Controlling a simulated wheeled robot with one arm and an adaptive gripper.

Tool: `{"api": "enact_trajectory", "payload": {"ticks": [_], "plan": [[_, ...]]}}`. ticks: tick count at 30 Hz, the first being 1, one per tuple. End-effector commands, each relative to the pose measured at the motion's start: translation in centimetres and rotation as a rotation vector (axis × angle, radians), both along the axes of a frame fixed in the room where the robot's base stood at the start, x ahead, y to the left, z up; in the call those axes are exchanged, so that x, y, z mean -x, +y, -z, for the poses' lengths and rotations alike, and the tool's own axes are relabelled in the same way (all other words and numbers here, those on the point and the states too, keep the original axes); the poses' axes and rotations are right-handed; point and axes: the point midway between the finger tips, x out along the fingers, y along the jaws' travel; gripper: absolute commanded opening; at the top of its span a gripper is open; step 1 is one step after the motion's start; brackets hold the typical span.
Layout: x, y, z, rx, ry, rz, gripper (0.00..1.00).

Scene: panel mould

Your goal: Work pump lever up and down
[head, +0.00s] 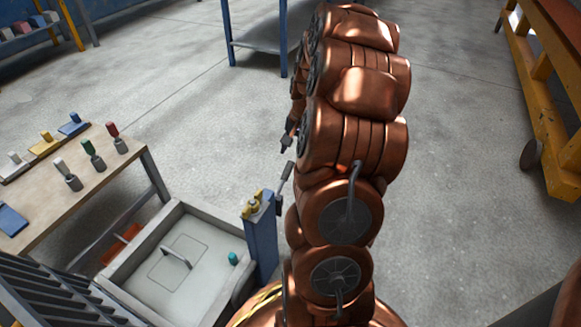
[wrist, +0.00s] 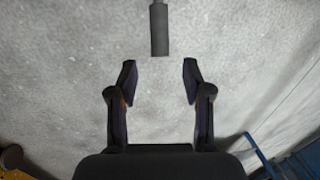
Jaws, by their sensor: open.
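The pump is a blue post (head: 261,240) with yellow fittings, at the right side of the grey mould tray in the head view. Its lever (head: 285,178) slants up and right from the top, with a dark grey grip. In the wrist view the grip of the lever (wrist: 160,30) points down from the top edge, roughly centred ahead of the fingertips. My gripper (wrist: 159,74) is open and empty, with the grip beyond its fingers and not between them. In the head view my gripper (head: 287,144) shows just above the lever's end, partly hidden by my copper arm.
The mould tray (head: 140,272) holds a panel with a handle and a teal knob. A wooden table (head: 128,157) with several coloured tools and blocks stands at left. A yellow-framed cart (head: 548,160) is at right, and a blue-legged table (head: 262,47) behind. Grey floor is open between.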

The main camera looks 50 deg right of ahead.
Motion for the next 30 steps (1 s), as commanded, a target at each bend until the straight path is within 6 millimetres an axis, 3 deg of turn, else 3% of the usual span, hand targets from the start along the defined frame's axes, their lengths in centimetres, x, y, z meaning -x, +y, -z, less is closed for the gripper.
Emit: {"api": "enact_trajectory", "payload": {"ticks": [12, 23, 30], "plan": [[-0.9, 0.4, 5.8, 0.000, 0.000, -0.001, 0.50], [-1.0, 0.5, 6.3, 0.000, 0.000, -0.001, 0.50], [-1.0, 0.5, 6.3, 0.000, 0.000, -0.001, 0.25]]}}
